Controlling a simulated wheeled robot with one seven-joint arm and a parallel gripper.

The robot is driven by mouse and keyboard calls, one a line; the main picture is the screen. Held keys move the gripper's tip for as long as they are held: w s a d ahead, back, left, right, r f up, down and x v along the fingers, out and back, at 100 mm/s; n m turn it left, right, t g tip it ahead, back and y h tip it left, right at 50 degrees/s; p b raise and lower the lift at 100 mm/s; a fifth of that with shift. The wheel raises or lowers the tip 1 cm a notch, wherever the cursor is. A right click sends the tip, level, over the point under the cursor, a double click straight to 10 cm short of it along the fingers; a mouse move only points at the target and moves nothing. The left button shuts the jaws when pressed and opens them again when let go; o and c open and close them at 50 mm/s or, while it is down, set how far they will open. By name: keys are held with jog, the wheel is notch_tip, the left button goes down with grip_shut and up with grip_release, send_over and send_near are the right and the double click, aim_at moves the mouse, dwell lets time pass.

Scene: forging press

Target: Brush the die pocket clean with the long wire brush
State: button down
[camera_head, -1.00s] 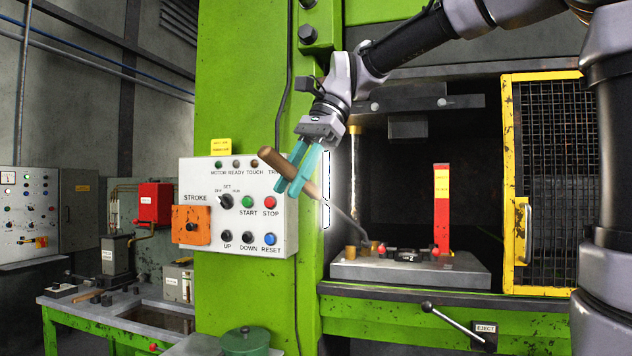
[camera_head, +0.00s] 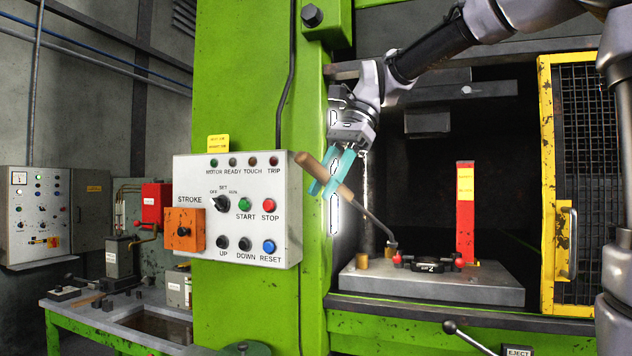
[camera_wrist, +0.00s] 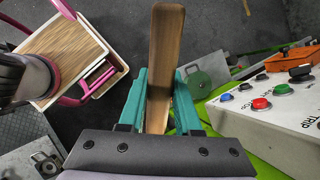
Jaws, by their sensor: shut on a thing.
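My gripper (camera_head: 331,172) has teal fingers shut on the wooden handle of the long wire brush (camera_head: 342,190). The brush is tilted, with its handle end at the upper left. Its thin metal shank runs down right to a small dark head (camera_head: 391,246) that appears at the left part of the die block (camera_head: 430,286). I cannot tell whether the head touches the die. In the wrist view the handle (camera_wrist: 163,60) stands between the fingers (camera_wrist: 160,100); the brush head is out of that view. The die pocket (camera_head: 428,263) is partly hidden by dark clamp-like parts with red knobs.
A red upright post (camera_head: 466,212) with a yellow label stands on the die block's far side. The control panel (camera_head: 238,211) is left of the brush handle. A yellow mesh guard (camera_head: 548,190) bounds the opening on the right. The press column (camera_head: 235,310) is green.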

jog(key=w+d+f, duration=0.1)
jog(key=w+d, duration=0.3)
jog(key=w, duration=0.1)
jog(key=w+d+f, duration=0.1)
jog(key=w+d, duration=0.4)
jog(key=w+d+f, duration=0.2)
jog(key=w+d, duration=0.2)
jog(key=w, duration=0.1)
jog(key=shift+w+d, duration=0.25)
jog(key=shift+w, duration=0.05)
jog(key=shift+w+d+f, duration=0.3)
jog(key=shift+w+d, duration=0.25)
jog(key=shift+w, duration=0.1)
jog(key=shift+s, duration=0.1)
jog(key=shift+f, duration=1.2)
dwell(1.8)
jog(key=shift+w+d+r, duration=0.1)
jog(key=shift+w, duration=0.25)
jog(key=shift+s, duration=0.2)
jog(key=shift+s+a, duration=0.3)
jog(key=shift+s, duration=0.2)
jog(key=shift+w, duration=0.15)
dwell(0.3)
